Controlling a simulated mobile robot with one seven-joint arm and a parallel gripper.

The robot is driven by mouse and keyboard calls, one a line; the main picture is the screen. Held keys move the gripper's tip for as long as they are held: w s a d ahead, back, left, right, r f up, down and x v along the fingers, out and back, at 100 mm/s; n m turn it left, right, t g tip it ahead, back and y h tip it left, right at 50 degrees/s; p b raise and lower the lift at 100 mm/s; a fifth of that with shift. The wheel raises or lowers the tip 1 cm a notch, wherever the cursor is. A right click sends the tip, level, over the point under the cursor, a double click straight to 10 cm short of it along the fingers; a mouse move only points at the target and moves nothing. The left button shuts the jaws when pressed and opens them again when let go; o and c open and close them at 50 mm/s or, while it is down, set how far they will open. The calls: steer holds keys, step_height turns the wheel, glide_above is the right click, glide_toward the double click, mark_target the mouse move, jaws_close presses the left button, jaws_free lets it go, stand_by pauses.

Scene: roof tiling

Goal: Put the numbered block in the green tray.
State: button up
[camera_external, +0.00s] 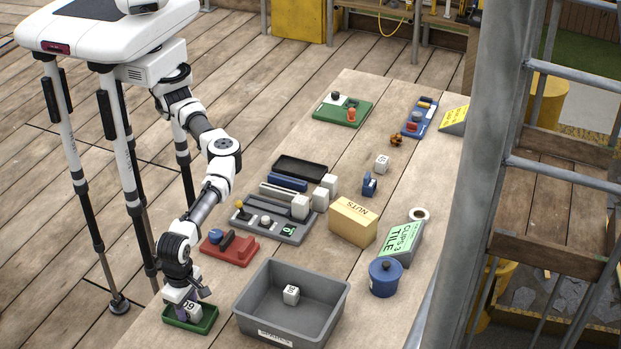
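A white numbered block (193,309) is at the small green tray (208,324) at the front left of the table. My gripper (187,296) points down directly over this block and hides part of it. I cannot tell whether the fingers grip the block or stand apart from it, nor whether the block rests on the tray floor. A second numbered white block (291,295) lies inside the grey bin (338,308). A third numbered white block (382,163) stands on the table farther back.
The NUTS box (346,228), tile clips box (398,245) and blue pot (385,281) stand right. Another green tray (322,113) with items lies at the back.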

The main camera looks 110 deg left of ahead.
mark_target(181, 311)
steer(key=shift+r, duration=0.1)
step_height(181, 311, up, 12)
steer(key=b, duration=0.1)
steer(key=shift+b, duration=0.3)
